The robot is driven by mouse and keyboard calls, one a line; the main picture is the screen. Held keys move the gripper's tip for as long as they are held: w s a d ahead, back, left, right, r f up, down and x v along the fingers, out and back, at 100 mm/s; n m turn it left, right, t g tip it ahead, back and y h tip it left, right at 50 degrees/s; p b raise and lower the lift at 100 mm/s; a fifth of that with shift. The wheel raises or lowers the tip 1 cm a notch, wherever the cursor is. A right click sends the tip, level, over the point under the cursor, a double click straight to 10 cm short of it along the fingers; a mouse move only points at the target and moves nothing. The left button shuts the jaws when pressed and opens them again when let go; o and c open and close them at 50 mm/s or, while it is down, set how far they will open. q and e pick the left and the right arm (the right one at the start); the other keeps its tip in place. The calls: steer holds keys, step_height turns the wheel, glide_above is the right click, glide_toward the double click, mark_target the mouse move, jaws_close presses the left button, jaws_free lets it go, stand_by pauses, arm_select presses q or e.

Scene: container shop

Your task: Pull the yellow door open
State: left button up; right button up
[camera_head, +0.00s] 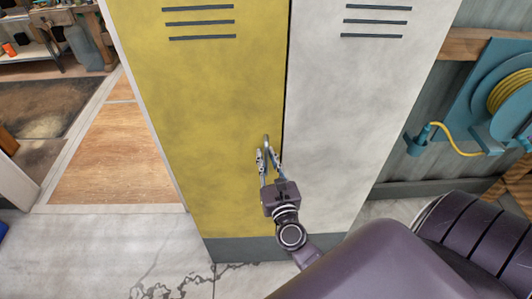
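The yellow door (205,110) is the left door of a tall locker and stands closed, flush with the white door beside it. Its small metal handle (266,142) is near its right edge, by the dark seam between the doors. My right gripper (268,160) is at the handle, its two fingers apart, one on each side of it. Whether the fingers touch the handle is too small to tell. My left gripper is not in view.
The white door (350,110) adjoins on the right. A teal hose reel (490,95) with yellow hose hangs on the wall at right. A doorway with wooden floor (115,160) opens at left. The concrete floor (150,250) in front is clear.

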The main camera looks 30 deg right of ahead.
steer(key=shift+w+d, duration=0.15)
steer(key=shift+w, duration=0.05)
jaws_close()
steer(key=shift+s, duration=0.1)
